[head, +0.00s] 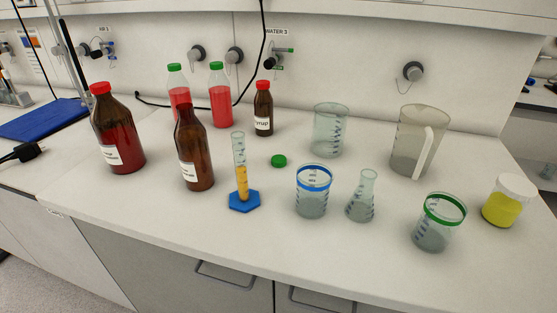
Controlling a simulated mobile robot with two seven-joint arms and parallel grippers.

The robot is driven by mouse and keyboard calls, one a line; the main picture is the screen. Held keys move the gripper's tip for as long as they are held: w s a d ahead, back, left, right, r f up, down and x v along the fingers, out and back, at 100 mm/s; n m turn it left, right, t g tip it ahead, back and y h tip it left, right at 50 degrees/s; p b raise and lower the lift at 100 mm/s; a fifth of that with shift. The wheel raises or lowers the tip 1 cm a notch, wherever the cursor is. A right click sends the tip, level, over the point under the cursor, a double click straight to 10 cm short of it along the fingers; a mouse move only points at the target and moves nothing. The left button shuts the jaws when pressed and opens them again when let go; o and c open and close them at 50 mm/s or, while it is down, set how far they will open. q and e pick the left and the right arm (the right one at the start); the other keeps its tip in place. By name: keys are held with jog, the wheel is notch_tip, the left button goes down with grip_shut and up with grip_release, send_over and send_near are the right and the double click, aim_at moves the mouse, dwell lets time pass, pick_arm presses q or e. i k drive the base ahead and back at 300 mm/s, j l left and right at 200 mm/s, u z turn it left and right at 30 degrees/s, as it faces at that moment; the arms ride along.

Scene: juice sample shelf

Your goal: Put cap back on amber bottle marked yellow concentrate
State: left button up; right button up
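An open amber bottle (195,150) stands upright left of the middle of the counter, with no cap on its neck. Its white label (188,175) is too small to read. A loose green cap (278,160) lies on the counter to its right, behind and right of the yellow-filled cylinder. A larger amber bottle (119,135) with a red cap stands to the left, its label also unreadable. A small amber bottle (263,110) with a red cap is labelled syrup. Neither of my grippers shows in the head view.
A measuring cylinder (241,185) on a blue base stands right of the open bottle. Two red-filled, green-capped bottles (220,100) stand behind it. Beakers (329,135), a flask (361,200), a jug (416,145) and a yellow jar (505,203) fill the right side.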

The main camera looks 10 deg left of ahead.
aim_at(190, 136)
jog(key=i+j, duration=0.15)
jog(key=j, duration=0.3)
jog(key=i+j, duration=0.1)
jog(key=j, duration=0.35)
jog(key=i+j, duration=0.15)
jog(key=j, duration=0.25)
jog(key=i+j, duration=0.1)
jog(key=j, duration=0.35)
jog(key=z, duration=1.8)
jog(key=k+l+u, duration=0.1)
jog(key=l, duration=0.25)
jog(key=k+l, duration=0.1)
jog(key=l, duration=0.3)
jog(key=l+z, duration=0.2)
jog(key=l, duration=0.25)
jog(key=j+z, duration=0.1)
jog(key=j, duration=0.75)
jog(key=i, duration=0.05)
